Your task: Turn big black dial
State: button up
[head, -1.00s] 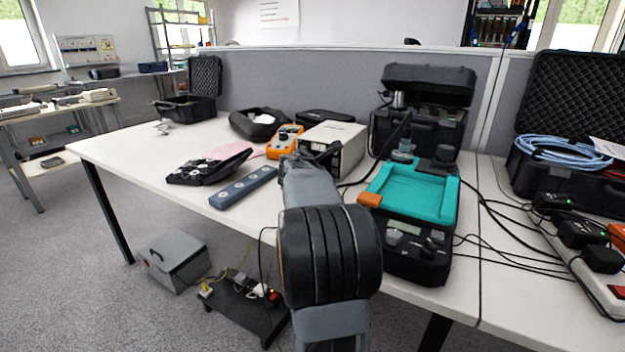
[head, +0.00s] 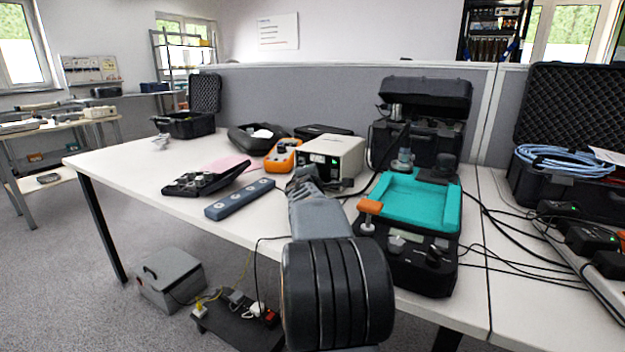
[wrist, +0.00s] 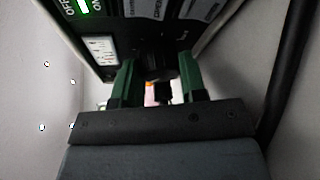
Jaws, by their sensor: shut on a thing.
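The black dial (wrist: 156,66) sits on the dark front panel of a white box-shaped instrument (head: 345,150), which stands on the table. In the wrist view my gripper (wrist: 158,78) has its two green fingers on either side of the dial, shut on it. A lit green OFF/ON switch (wrist: 84,6) and a white label lie to the left of the dial on the same panel. In the head view my gripper (head: 303,180) is at the front of the instrument, and my arm hides the dial there.
A long grey-blue block (head: 240,199) and a black open device (head: 206,180) lie left of my gripper. An orange handheld meter (head: 283,154) is behind them. A black unit with a teal tray (head: 412,200) stands close on the right, with cables beyond it.

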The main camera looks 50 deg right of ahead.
jog(key=shift+d, duration=0.1)
dwell(0.5)
jog(key=o, duration=0.6)
jog(key=shift+o, duration=0.2)
jog(key=p+v, duration=0.2)
jog(key=v, duration=1.1)
jog(key=shift+d, duration=0.1)
jog(key=shift+s+a, duration=0.35)
jog(key=shift+a, duration=0.1)
